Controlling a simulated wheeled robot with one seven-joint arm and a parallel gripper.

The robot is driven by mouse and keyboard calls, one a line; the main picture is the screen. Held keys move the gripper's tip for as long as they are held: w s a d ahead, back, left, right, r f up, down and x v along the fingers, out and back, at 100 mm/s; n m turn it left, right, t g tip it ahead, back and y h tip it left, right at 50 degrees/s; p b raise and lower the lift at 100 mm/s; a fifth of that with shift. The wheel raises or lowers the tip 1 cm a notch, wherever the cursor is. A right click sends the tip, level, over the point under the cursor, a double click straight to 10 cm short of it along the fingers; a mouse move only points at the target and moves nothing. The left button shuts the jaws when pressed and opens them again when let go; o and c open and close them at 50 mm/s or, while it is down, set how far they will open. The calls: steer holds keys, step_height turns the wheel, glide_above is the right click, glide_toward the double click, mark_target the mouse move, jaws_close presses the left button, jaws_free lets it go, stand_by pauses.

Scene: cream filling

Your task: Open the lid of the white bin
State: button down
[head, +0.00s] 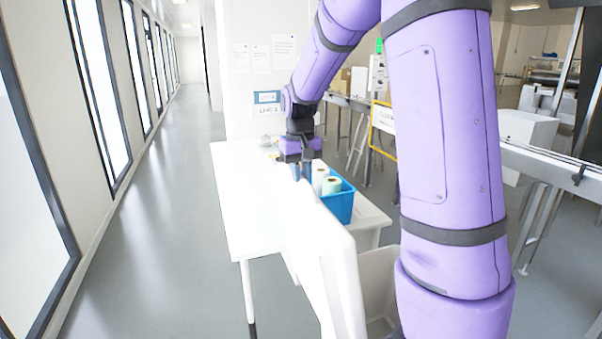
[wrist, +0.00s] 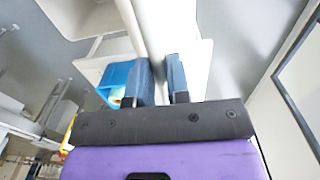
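The white bin (head: 378,272) stands at the lower right in the head view, partly hidden by my arm. Its white lid (head: 318,250) is raised, standing steeply on edge along the bin's left side. The bin's open inside (wrist: 92,17) shows at the upper left of the wrist view. My gripper (head: 301,173) is at the lid's far upper end. In the wrist view my gripper's two blue fingers (wrist: 163,82) are close together, one on each side of the lid's edge (wrist: 143,25). They appear shut on it, though the contact itself is hard to see.
A white table (head: 243,205) stands beyond the bin, with a blue crate (head: 340,206) of rolls or bottles close to my gripper's right. The crate also shows in the wrist view (wrist: 116,76). A conveyor (head: 560,172) runs at right. The corridor floor (head: 150,240) at left is clear.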

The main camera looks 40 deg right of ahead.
steer(key=s+d+r+y, duration=0.1)
steer(key=s+d, duration=0.1)
steer(key=d, duration=0.7)
steer(key=shift+s+d+r, duration=0.25)
steer(key=shift+s+d, duration=0.05)
steer(key=shift+s, duration=0.05)
steer(key=c, duration=1.1)
jaws_free()
step_height(320, 180, up, 11)
steer(key=shift+d, duration=0.4)
steer(key=shift+s+f, duration=0.1)
